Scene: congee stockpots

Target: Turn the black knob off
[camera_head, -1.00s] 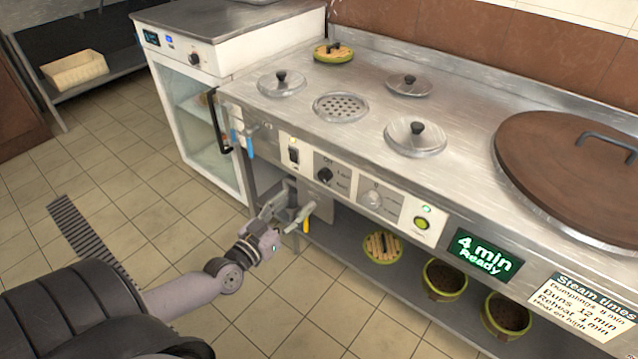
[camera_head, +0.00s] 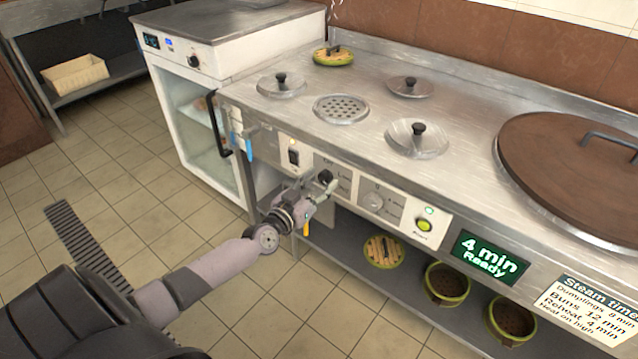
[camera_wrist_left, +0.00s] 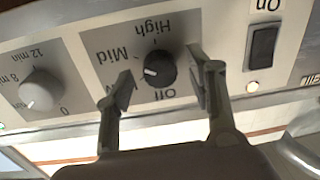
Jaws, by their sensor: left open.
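The black knob (camera_head: 325,177) is on the front panel of the steel counter, on a plate marked High, Mid, Low and Off. In the left wrist view, which is upside down, the black knob (camera_wrist_left: 160,68) has a white mark pointing left, roughly toward the Mid and Low side and not at Off. My left gripper (camera_head: 320,188) is at the plate, with fingers open on either side of the knob. In the wrist view the left gripper (camera_wrist_left: 160,80) shows a gap between each finger and the knob, and one finger partly covers the Low label. My right gripper is not in view.
A black rocker switch (camera_head: 294,155) is left of the knob. A grey timer dial (camera_head: 373,201) and a green-lit button (camera_head: 424,226) are to its right. A blue-handled tap (camera_head: 248,147) sticks out at the counter's left corner.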

